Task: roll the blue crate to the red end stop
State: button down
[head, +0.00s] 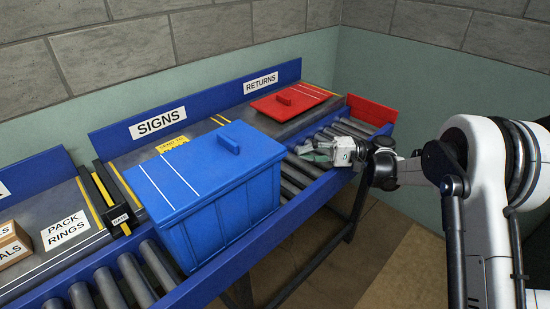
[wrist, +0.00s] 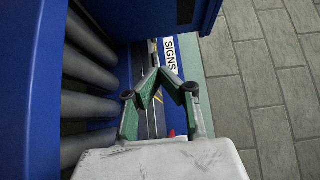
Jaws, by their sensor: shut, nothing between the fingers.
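The blue crate (head: 225,210), with a blue lid bearing white stripes and a knob, stands upright on the roller conveyor in the middle of the head view. The red end stop (head: 372,111) is at the conveyor's far right end, with bare rollers between it and the crate. My gripper (head: 308,151) is over the rollers just right of the crate, between crate and end stop. In the wrist view its green fingers (wrist: 159,74) are shut with nothing between them. Whether the fingers touch the crate cannot be told.
A blue-backed shelf behind the rollers carries the SIGNS (head: 158,123) and RETURNS (head: 261,83) labels. A red lid-like panel (head: 290,101) lies by RETURNS. A black and yellow gate post (head: 106,200) stands left of the crate. Bare rollers (head: 125,283) continue at lower left.

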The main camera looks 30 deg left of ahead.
jog(key=s+d+b+x, duration=0.1)
jog(key=s+b+x, duration=0.1)
jog(key=x, duration=1)
jog(key=shift+s+d, duration=0.15)
jog(key=shift+s, duration=0.15)
